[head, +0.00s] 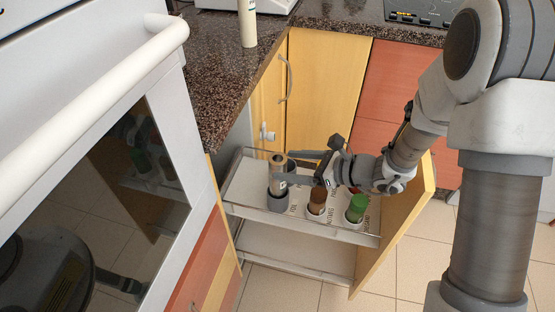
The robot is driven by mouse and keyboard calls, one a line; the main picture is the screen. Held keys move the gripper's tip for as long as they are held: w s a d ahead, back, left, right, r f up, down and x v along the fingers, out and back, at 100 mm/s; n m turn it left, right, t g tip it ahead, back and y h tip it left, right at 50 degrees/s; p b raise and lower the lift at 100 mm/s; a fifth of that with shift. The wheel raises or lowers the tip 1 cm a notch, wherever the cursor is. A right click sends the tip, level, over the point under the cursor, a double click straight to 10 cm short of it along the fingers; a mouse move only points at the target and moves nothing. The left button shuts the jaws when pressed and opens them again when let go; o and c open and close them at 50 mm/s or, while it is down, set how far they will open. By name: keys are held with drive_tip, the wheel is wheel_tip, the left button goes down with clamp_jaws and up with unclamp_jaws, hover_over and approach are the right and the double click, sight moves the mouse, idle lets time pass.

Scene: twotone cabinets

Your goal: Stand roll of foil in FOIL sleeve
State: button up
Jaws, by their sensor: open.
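Lettering that seems to read FOIL is on the shelf beside this sleeve. My gripper (293,167) reaches in from the right, its fingers open and pointing left at the roll's upper part. Whether a finger touches the roll cannot be told.
A brown roll (317,199) and a green roll (356,207) stand in light sleeves to the right on the same shelf (247,193). The open cabinet front (397,230) bounds it at right. The oven handle (110,75) juts out at left. A cream cylinder (247,24) stands on the counter.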

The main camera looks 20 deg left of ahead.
drive_tip(key=shift+d+r, duration=0.15)
drive_tip(key=shift+d, duration=0.3)
drive_tip(key=shift+s, duration=0.1)
drive_tip(key=s+d+r+n+g+h, duration=0.2)
drive_tip(key=s+d+r+n+h, duration=0.2)
drive_tip(key=s+d+r+n, duration=0.55)
drive_tip(key=s+d+r+n+t+h, duration=0.2)
drive_tip(key=d+r+n+t+h, duration=0.1)
drive_tip(key=d, duration=0.6)
drive_tip(key=s+d+r+n+t+h, duration=0.3)
drive_tip(key=d+r+n+h, duration=0.3)
drive_tip(key=d, duration=0.4)
drive_tip(key=shift+s+n, duration=0.35)
drive_tip(key=shift+n, duration=0.1)
drive_tip(key=shift+a+r, duration=0.1)
drive_tip(key=shift+r, duration=0.05)
